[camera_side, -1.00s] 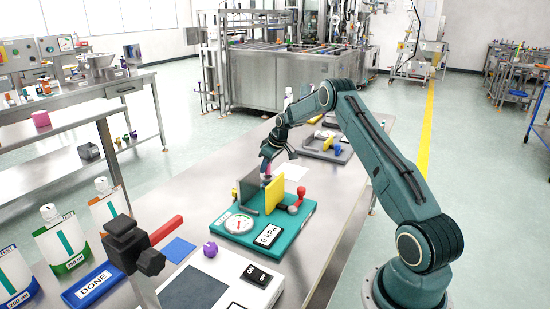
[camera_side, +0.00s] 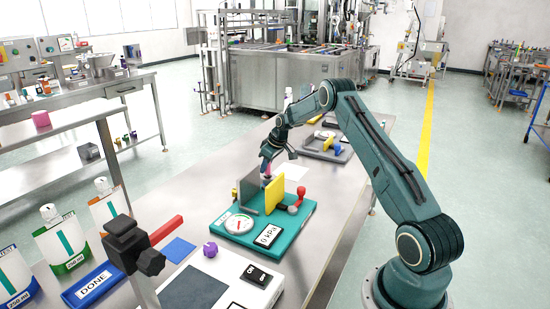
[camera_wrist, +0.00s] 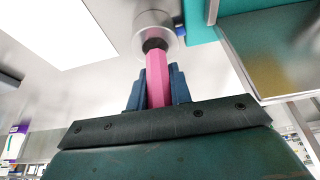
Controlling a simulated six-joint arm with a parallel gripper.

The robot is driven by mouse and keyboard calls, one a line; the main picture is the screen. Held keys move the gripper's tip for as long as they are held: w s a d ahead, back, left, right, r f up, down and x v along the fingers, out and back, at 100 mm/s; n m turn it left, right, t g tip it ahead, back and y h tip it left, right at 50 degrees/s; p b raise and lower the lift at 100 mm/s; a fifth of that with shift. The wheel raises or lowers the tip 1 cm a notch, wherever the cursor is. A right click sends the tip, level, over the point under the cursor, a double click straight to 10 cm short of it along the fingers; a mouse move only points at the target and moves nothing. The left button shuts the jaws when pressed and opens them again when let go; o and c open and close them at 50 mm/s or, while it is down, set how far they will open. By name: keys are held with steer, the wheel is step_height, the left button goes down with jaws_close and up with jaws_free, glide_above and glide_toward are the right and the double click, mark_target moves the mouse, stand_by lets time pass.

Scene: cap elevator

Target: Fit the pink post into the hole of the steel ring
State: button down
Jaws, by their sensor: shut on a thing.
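The pink post (camera_wrist: 157,82) stands out between the two blue fingers of my gripper (camera_wrist: 158,90), which is shut on it. In the wrist view the post's far end is at the dark hole of the steel ring (camera_wrist: 158,22). The end overlaps the hole's lower edge in the picture; I cannot tell whether it is inside. In the side view my gripper (camera_side: 267,163) is low over the bench behind the grey upright plate (camera_side: 250,190), which hides the ring.
The teal base (camera_side: 285,229) carries the grey plate, a yellow plate (camera_side: 274,195), a dial gauge (camera_side: 239,223) and a red-handled part (camera_side: 296,196). A grey tray with parts (camera_side: 326,150) lies behind. A white sheet (camera_side: 293,172) lies flat nearby.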

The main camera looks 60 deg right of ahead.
steer(key=shift+s+f, duration=0.1)
steer(key=shift+f, duration=1.05)
stand_by(0.6)
steer(key=shift+r, duration=0.5)
stand_by(3.3)
steer(key=shift+r, duration=2.9)
